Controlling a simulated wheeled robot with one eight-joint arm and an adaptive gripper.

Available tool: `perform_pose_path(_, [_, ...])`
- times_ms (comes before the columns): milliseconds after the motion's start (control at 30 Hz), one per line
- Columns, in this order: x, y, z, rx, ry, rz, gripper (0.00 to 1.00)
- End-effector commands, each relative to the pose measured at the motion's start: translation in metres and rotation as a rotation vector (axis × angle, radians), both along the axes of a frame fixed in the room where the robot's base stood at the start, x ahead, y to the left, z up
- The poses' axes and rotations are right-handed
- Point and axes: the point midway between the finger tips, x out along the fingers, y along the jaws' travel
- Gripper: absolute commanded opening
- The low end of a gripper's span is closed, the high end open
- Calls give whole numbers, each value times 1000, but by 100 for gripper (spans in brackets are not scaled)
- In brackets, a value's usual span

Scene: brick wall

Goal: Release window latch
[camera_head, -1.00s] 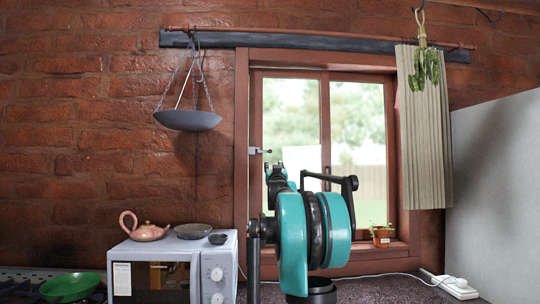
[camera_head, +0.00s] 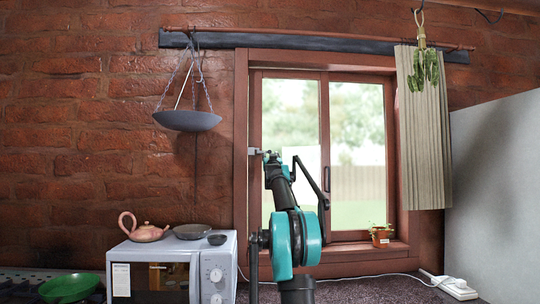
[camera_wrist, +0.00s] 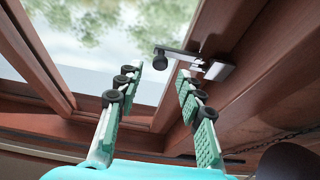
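The window latch (camera_wrist: 180,53) is a dark lever with a round knob, on a pale metal mount fixed to the brown wooden frame. It also shows small at the left side of the window in the head view (camera_head: 255,151). My gripper (camera_wrist: 160,73) is open, with its two green-padded fingers pointing at the latch. In the wrist view the knob appears between the fingertips, slightly past them, and the right fingertip lies close to the lever. I cannot tell whether they touch. In the head view my gripper (camera_head: 269,157) is small and partly hidden beside the latch.
The window (camera_head: 357,145) has two panes in a brown frame. A hanging scale pan (camera_head: 187,121) is left of it; a pleated blind (camera_head: 424,140) is at its right. A microwave (camera_head: 175,268) with a teapot (camera_head: 143,228) stands lower left. A potted plant (camera_head: 380,237) sits on the sill.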

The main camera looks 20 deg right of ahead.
Motion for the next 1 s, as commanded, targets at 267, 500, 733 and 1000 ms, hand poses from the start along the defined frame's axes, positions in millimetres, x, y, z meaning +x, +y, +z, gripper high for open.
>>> perform_pose_path(267, [22, -6, 10, 0, 0, 0, 38])
perform_pose_path(500, [29, -8, 12, 0, 0, 0, 38])
perform_pose_path(733, [29, -8, 12, 0, 0, 0, 38])
perform_pose_path(1000, [29, -9, 12, 0, 0, 0, 11])
